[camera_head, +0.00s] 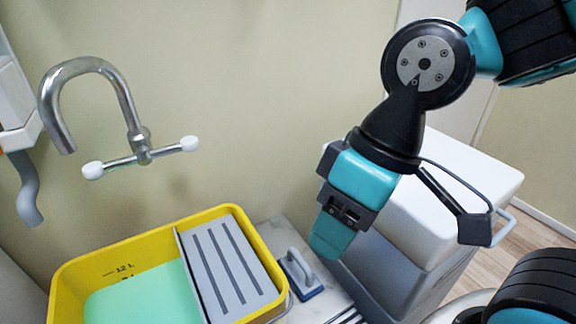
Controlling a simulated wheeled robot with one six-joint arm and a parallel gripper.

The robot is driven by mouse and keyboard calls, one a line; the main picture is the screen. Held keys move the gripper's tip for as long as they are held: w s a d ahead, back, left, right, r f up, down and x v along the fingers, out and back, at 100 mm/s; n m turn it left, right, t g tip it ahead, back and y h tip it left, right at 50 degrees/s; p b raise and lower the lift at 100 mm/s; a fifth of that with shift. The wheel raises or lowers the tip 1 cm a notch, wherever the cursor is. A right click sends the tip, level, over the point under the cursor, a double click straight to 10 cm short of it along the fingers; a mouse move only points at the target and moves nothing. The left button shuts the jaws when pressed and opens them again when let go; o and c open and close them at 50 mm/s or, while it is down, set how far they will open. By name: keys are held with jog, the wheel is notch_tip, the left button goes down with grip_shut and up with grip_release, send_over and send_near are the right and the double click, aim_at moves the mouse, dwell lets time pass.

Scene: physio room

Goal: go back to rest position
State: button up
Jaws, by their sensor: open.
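My gripper (331,238) hangs from my arm in the right half of the view, fingers pointing down. It is open, and nothing shows between its fingers. It is seen from the side, so one teal fingertip largely covers the other. The fingertips appear above and to the right of a small grey scrubber with a handle (300,272), apart from it.
A yellow tub (100,262) with green liquid and a grey slotted board (228,268) stands at lower left. A chrome tap (120,95) with white handles is on the wall above. A white-topped cabinet (450,180) stands behind my gripper. Wooden floor (505,245) shows at right.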

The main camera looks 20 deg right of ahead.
notch_tip(320, 180, up, 26)
jog(key=p, duration=2.5)
jog(key=shift+c, duration=0.3)
